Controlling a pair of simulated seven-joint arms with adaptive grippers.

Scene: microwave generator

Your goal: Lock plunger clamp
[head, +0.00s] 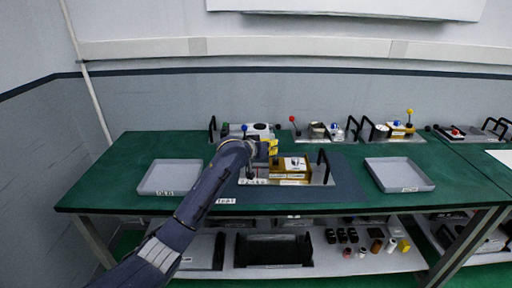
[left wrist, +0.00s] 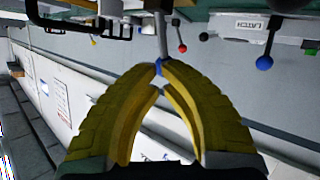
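The yellow-brown microwave generator box (head: 290,163) sits in the grey fixture (head: 323,180) on the blue-grey mat. My left gripper (head: 272,148) has yellow fingers and is at the left rear of the box. In the left wrist view its fingertips (left wrist: 160,68) come together around a blue tip (left wrist: 158,67) at the end of a grey metal rod (left wrist: 162,38), which looks like the plunger clamp's handle. The fingers look shut on this blue knob, most of which they hide. The clamp body is hidden in the head view by my gripper and arm. My right gripper is not in view.
Empty grey trays stand left (head: 170,177) and right (head: 400,174) on the green table (head: 120,165). Other fixtures with ball-tipped levers line the back edge, including a red-knobbed one (head: 292,119). A black handle (head: 323,164) rises at the fixture's right end.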

